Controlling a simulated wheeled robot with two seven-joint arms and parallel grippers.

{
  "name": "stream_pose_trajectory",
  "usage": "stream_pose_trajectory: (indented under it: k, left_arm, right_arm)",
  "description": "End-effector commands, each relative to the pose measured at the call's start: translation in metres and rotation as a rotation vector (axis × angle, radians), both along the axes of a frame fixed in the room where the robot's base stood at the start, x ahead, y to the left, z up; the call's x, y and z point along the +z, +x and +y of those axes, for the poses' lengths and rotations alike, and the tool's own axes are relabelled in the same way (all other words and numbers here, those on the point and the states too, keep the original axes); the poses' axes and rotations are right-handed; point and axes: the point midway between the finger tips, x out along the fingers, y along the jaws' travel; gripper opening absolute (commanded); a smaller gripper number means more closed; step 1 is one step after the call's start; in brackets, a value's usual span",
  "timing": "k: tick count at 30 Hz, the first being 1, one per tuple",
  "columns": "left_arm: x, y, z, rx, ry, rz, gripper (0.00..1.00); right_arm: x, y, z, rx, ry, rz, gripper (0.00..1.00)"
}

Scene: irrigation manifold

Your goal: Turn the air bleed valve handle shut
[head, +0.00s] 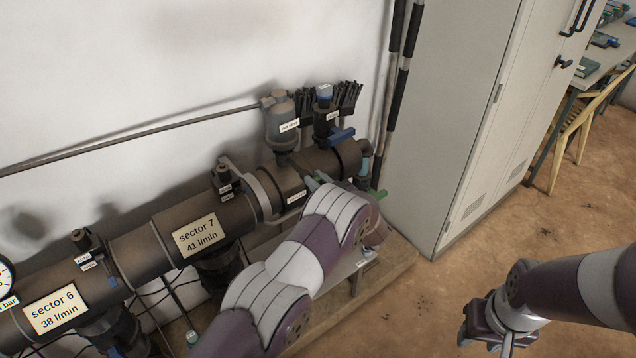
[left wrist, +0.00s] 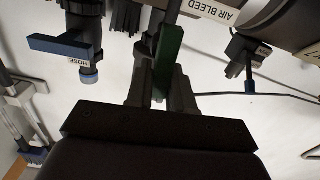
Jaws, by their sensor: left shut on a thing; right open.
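The air bleed valve handle is a green bar (left wrist: 168,52) in the left wrist view, just left of the white AIR BLEED label (left wrist: 215,12). My left gripper (left wrist: 161,82) is shut on this handle, with a finger on each side. The handle runs up and down in that view; its pivot is not clearly seen. In the head view my left wrist covers most of the gripper at the pipe's right end. My right gripper (head: 484,332) is open and empty, low over the floor.
A blue-handled valve (left wrist: 58,46) labelled HOSE is close to the left gripper. A grey air valve body (head: 281,120) and the blue handle (head: 342,134) stand on the pipe (head: 150,247). A grey cabinet (head: 450,110) stands to the right. The brown floor (head: 445,270) is clear.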

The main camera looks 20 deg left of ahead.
Motion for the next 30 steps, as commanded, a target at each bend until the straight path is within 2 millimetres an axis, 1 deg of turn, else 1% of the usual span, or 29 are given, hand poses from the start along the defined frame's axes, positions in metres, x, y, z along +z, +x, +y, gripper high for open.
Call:
stream_pose_trajectory:
  k: [1,8,17,26,30]
  left_arm:
    - [-0.004,0.000,0.000,0.000,-0.014,-0.017,0.00]
    - [-0.007,-0.003,0.003,0.000,-0.125,-0.161,0.00]
    - [-0.010,-0.008,0.006,0.001,-0.301,-0.386,0.00]
    - [-0.015,-0.011,0.009,0.001,-0.478,-0.613,0.00]
    - [-0.018,-0.013,0.010,0.001,-0.560,-0.716,0.00]
  right_arm:
    - [-0.006,0.000,0.000,0.000,0.000,0.000,0.43]
    - [-0.028,0.000,0.000,0.000,0.000,0.000,0.43]
    - [-0.064,0.000,0.000,0.000,0.000,0.000,0.43]
    - [-0.105,0.000,0.000,0.000,0.000,0.000,0.43]
    - [-0.126,0.000,0.000,0.000,0.000,0.000,0.43]
